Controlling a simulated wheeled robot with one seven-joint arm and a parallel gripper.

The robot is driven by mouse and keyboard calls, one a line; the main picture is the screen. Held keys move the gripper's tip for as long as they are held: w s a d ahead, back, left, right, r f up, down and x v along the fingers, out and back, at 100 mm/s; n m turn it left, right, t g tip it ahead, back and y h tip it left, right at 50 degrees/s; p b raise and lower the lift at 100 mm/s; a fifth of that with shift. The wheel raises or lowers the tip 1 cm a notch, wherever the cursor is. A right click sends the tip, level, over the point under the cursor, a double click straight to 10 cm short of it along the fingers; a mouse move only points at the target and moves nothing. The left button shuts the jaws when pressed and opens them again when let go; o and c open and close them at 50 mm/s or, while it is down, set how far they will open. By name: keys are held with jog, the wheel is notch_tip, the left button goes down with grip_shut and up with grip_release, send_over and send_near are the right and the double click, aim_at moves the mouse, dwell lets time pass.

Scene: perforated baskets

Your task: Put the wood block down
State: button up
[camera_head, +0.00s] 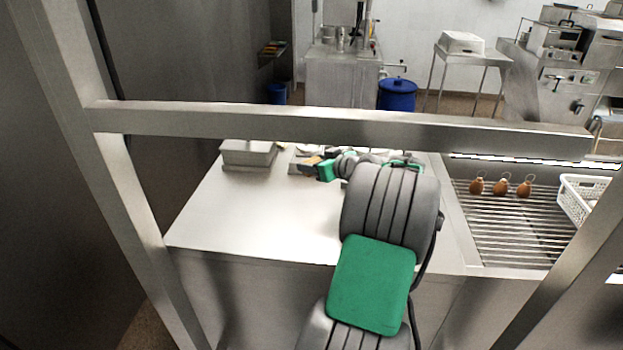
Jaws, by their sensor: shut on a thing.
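My gripper (316,170), with green parts, is at the far end of my arm, over the back part of the steel counter (255,215). It is small and partly covered by my own arm in this view. A small tan-brown piece, which looks like the wood block (311,161), is at the fingertips, and the gripper is shut on it. I cannot tell whether the block touches the counter or is held just above it.
A grey metal container (248,153) stands on the counter left of my gripper. A steel bar (300,121) crosses in front of the view. To the right are a slatted rack (500,225), brown drumstick-like items (500,188) and a white perforated basket (578,205). The counter's front left is clear.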

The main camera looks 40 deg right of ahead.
aim_at(317, 199)
jog(key=shift+s+d+f, duration=0.25)
jog(key=shift+d, duration=0.2)
notch_tip(317, 199, down, 10)
jog(key=shift+r+p, duration=0.2)
jog(key=shift+p, duration=0.25)
jog(key=o, duration=1.4)
jog(key=shift+r, duration=0.1)
